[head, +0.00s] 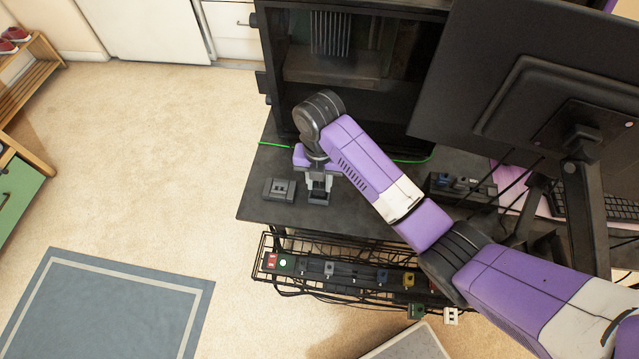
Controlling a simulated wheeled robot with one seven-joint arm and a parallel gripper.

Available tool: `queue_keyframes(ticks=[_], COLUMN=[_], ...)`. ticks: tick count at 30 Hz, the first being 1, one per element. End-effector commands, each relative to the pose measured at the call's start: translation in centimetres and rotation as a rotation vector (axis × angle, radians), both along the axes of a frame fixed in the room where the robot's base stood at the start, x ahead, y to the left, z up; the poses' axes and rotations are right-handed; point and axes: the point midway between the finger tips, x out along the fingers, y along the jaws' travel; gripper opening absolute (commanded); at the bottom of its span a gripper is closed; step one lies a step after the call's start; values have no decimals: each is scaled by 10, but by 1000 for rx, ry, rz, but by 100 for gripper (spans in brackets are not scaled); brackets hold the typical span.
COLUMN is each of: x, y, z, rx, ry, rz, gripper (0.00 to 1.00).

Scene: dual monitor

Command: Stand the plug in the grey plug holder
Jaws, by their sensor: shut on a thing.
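My gripper (319,192) points down over the left end of the dark desk, beside the grey plug holder. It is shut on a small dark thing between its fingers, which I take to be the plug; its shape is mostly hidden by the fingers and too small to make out. The grey plug holder (280,190) is a small block with dark slots on top, lying on the desk just left of my gripper, with a narrow gap between them. I cannot tell how high the held thing is above the desk.
A black box with several coloured plugs (458,188) stands right of my arm. A wire tray (342,276) below the desk's front edge holds a power strip with several plugs. A green cable (275,144) runs behind my gripper. A monitor (545,75) stands at the right.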

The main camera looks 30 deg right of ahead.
Motion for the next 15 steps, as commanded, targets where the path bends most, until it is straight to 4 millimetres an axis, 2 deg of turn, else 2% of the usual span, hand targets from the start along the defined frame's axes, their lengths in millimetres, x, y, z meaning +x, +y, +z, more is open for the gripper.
queue_keyframes(ticks=[4,15], x=[0,0], y=[0,0], z=[-13,-17], rx=[0,0], ry=[1,0], rz=[1,1], gripper=[0,0])
